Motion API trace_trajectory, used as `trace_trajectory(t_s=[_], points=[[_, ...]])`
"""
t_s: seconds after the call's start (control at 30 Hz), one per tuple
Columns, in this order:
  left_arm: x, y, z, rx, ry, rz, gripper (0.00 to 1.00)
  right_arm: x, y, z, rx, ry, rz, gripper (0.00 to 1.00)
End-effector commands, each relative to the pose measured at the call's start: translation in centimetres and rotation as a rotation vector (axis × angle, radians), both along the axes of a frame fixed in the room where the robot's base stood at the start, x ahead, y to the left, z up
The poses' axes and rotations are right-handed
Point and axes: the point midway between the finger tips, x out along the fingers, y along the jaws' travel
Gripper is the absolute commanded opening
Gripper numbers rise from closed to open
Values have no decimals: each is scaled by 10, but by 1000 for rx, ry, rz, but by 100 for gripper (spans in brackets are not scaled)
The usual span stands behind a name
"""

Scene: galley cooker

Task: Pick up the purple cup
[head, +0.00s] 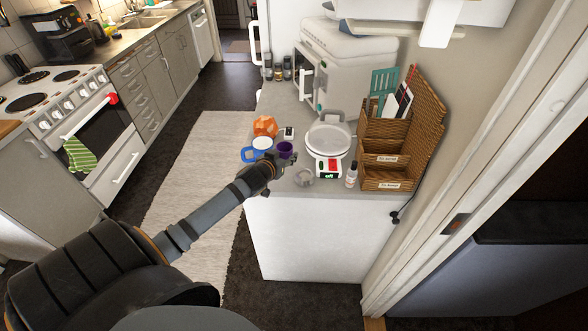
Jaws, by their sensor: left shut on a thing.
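The purple cup (285,149) is on the near left part of the grey counter (270,207), close to its edge. My left arm comes in from the lower left and its gripper (279,161) is at the cup. The gripper is shut on the purple cup, and its fingers hide the cup's lower near side. I cannot tell whether the cup's base touches the counter. My right gripper is not in view.
A blue-rimmed item (249,154) and an orange faceted object (265,126) stand close to the cup's left. A microwave (335,85) stands behind.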

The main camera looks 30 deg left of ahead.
Motion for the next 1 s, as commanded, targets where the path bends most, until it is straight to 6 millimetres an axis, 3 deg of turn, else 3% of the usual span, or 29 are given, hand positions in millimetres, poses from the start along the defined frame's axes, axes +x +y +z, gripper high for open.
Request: trace_trajectory(t_s=[0.1,0.2,0.33,0.5,1.0], points=[[-10,20,28,12,4,-5,11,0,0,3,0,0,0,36],[-19,39,36,12,7,-7,11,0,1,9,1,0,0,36],[-31,64,55,10,7,-4,11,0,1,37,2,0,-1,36],[-41,87,65,2,1,0,11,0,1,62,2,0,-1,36],[-46,97,62,-2,-1,0,11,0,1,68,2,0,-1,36]])
